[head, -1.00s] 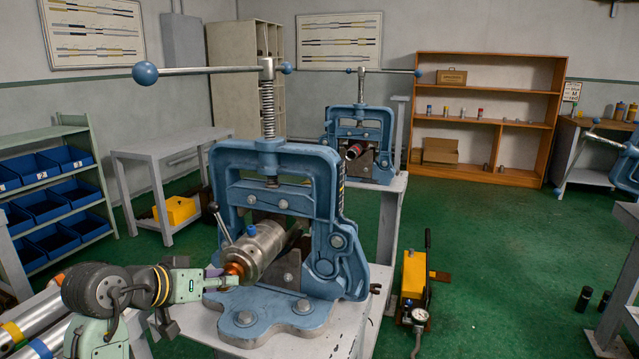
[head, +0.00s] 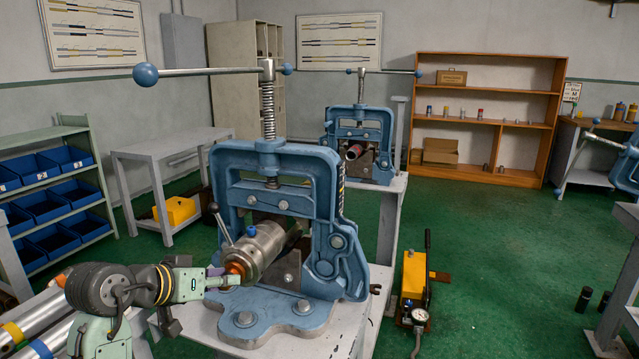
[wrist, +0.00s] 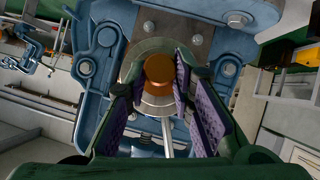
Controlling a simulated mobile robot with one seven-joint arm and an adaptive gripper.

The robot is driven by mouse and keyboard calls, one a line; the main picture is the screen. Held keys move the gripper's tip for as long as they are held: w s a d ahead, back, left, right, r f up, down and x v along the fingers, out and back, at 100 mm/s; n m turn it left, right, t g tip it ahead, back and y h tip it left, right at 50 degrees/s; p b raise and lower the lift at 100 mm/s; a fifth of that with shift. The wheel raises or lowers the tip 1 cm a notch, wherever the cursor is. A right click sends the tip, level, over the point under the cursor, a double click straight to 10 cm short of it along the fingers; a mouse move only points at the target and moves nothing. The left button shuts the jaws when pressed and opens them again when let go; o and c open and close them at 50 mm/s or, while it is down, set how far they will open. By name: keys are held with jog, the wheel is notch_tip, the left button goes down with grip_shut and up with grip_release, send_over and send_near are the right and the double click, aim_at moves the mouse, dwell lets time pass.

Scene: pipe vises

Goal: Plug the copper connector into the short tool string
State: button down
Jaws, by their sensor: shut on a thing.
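The copper connector (head: 235,269) is an orange-brown round piece at the near end of the short tool string (head: 264,245), a steel cylinder clamped in the blue vise. In the wrist view the connector (wrist: 158,69) is centred in front of the string's round steel face (wrist: 155,103). My gripper (head: 229,277) is shut on the connector, with its fingers on either side; it also shows in the wrist view (wrist: 160,80), with purple pads. The connector lines up roughly with the string and meets or enters its end; how deep it sits is hidden.
The blue vise (head: 229,185) stands on a grey table (head: 335,335), with a slim lever (head: 219,222) rising beside the string. A second vise (head: 377,128) stands behind. Steel pipes (head: 35,325) lie at the lower left. A yellow pump (head: 413,285) is on the floor.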

jog(key=shift+w, duration=0.15)
jog(key=c, duration=1.3)
grip_release()
